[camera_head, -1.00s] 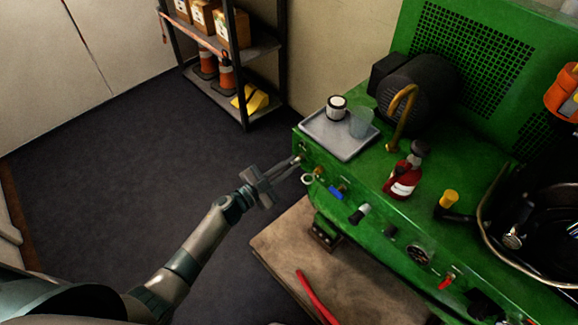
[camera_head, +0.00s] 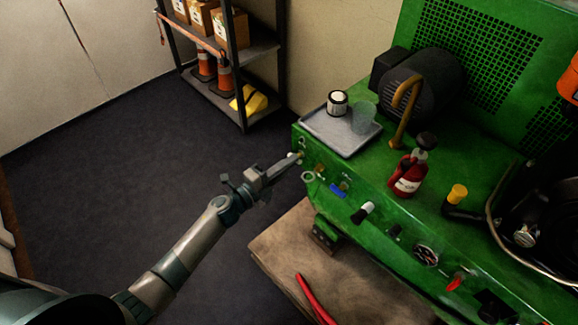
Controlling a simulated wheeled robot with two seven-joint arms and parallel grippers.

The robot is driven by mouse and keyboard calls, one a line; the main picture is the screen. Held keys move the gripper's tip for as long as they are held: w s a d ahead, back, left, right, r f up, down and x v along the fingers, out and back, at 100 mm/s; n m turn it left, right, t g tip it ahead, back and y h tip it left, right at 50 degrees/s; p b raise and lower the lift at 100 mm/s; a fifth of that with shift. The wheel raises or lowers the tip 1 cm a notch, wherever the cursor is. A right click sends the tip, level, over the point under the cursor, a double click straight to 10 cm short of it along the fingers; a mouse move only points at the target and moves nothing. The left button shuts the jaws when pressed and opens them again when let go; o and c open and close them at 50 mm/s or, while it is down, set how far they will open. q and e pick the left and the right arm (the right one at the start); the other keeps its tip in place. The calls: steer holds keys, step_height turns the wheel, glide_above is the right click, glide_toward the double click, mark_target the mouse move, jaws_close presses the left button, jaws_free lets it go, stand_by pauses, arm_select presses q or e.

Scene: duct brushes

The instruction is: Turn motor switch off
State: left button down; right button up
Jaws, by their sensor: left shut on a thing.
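The green machine (camera_head: 380,228) stands at the right, with a row of controls along its front panel. My left gripper (camera_head: 293,160) reaches in from the left to the panel's far left end. Its fingers are together on a small light-coloured switch (camera_head: 300,154) there, mostly hidden by the fingertips. I cannot read any label, so I cannot tell from markings that this is the motor switch, or whether it is on or off. My right gripper is not in view.
Right of my fingertips on the panel are a pale ring (camera_head: 308,176), a blue control (camera_head: 337,190) and a black-and-white knob (camera_head: 362,212). A grey tray (camera_head: 335,138) and a red bottle (camera_head: 408,175) stand on top. A shelf (camera_head: 232,105) stands behind; the floor at left is clear.

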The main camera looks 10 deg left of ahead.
arm_select(q)
steer(key=shift+m, duration=0.7)
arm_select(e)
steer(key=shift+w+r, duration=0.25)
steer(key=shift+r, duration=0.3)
arm_select(q)
steer(key=c, duration=1.8)
jaws_free()
